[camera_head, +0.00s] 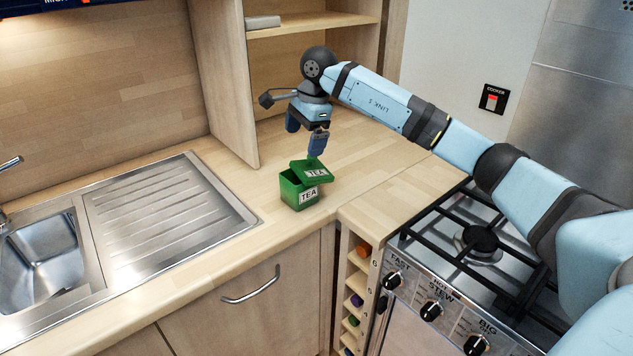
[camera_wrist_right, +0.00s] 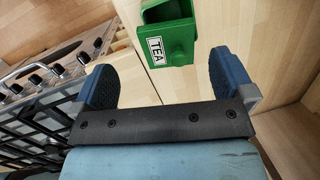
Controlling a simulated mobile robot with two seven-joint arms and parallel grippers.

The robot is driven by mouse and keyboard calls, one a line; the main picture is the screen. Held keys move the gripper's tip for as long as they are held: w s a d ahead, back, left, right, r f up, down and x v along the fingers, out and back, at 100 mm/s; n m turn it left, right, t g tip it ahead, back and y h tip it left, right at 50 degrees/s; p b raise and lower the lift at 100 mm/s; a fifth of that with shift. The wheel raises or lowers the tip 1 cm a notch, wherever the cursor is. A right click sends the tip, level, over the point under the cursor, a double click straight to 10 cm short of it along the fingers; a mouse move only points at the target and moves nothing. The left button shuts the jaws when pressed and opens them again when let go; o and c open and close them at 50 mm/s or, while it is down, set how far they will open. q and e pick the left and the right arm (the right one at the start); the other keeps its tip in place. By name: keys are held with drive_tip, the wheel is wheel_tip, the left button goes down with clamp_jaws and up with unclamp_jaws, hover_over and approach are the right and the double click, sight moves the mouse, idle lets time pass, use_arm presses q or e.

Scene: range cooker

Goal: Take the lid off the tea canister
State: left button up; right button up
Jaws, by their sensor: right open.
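The green tea canister (camera_head: 299,194) stands on the wooden worktop near the corner, with a white TEA label on its front. Its green lid (camera_head: 317,172), also labelled TEA, sits askew on top, shifted to the right, and a dark opening shows at the left. My right gripper (camera_head: 305,134) is open and empty, just above and behind the lid. Whether a fingertip touches the lid, I cannot tell. In the right wrist view the green tea canister and lid (camera_wrist_right: 178,50) show beyond the open fingers, partly cut by the top edge. My left gripper is not in view.
A steel sink with a drainer (camera_head: 160,205) lies to the left. The gas hob (camera_head: 480,245) is at the right, under my right arm. A wooden shelf unit (camera_head: 225,80) stands behind. The worktop around the canister is clear.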

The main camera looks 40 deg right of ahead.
drive_tip(key=d+r+h, duration=0.2)
drive_tip(key=d, duration=0.2)
hover_over(313, 169)
drive_tip(key=f, duration=0.7)
drive_tip(key=shift+s+d+f, duration=0.1)
drive_tip(key=shift+s+d, duration=0.3)
drive_tip(key=f, duration=0.5)
drive_tip(key=shift+w+a, duration=0.35)
drive_tip(key=shift+a, duration=0.05)
drive_tip(key=shift+w+f, duration=0.1)
drive_tip(key=shift+f, duration=0.3)
drive_tip(key=c, duration=0.6)
